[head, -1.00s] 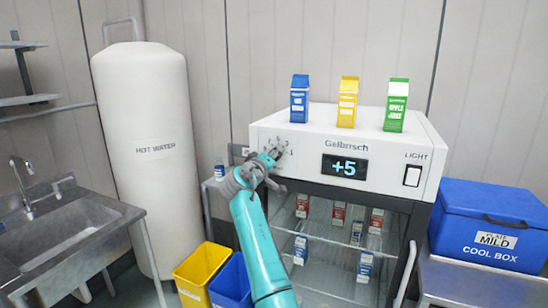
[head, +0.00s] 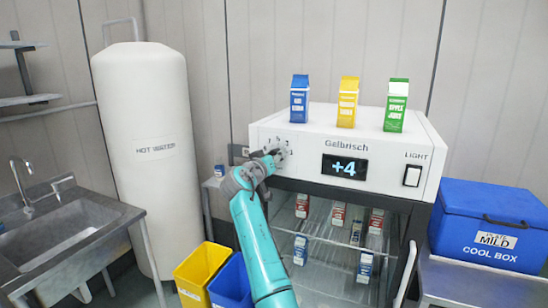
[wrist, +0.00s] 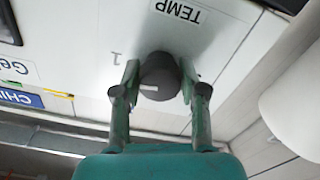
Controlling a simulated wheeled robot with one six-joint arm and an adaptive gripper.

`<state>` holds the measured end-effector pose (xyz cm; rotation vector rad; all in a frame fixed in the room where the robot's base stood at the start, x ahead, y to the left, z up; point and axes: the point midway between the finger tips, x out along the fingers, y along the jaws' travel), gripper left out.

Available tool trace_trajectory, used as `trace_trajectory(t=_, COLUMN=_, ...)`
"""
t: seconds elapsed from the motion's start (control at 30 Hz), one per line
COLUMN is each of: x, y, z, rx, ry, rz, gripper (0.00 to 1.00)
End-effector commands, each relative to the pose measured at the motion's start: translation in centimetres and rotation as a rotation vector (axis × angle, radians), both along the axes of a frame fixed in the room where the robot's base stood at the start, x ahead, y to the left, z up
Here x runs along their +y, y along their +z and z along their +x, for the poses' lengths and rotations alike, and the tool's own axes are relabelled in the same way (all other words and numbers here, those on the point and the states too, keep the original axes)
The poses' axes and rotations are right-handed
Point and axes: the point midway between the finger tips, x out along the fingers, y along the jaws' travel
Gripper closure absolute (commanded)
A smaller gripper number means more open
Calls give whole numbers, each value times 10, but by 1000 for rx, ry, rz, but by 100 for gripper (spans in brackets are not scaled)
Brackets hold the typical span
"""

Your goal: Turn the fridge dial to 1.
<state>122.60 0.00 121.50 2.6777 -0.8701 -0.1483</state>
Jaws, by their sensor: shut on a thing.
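The dark round fridge dial (wrist: 160,72) is on the white fridge front in the wrist view, which looks upside down. It has a small pale mark on its face. My gripper (wrist: 159,84) is shut on the dial, one finger on either side. The printed numeral 1 (wrist: 116,58) is left of the dial, and a TEMP label (wrist: 180,10) is above it. In the head view my gripper (head: 266,163) is at the left of the fridge's top panel and covers most of the dial. The fridge display (head: 345,168) reads +4.
Blue (head: 299,100), yellow (head: 347,103) and green (head: 396,106) cartons stand on the fridge top. A light switch (head: 412,176) is right of the display. A blue cool box (head: 485,215) stands at right.

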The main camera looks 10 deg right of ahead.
Motion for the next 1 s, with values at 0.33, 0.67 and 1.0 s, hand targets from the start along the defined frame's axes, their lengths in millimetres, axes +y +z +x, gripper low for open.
trace_trajectory(t=0.33, x=0, y=-2, z=0, rx=-1, ry=0, rz=5, gripper=93)
trace_trajectory(t=0.67, x=0, y=-1, z=0, rx=-2, ry=0, rz=5, gripper=32)
trace_trajectory(t=1.0, x=9, y=-1, z=-11, rx=-4, ry=0, rz=6, gripper=32)
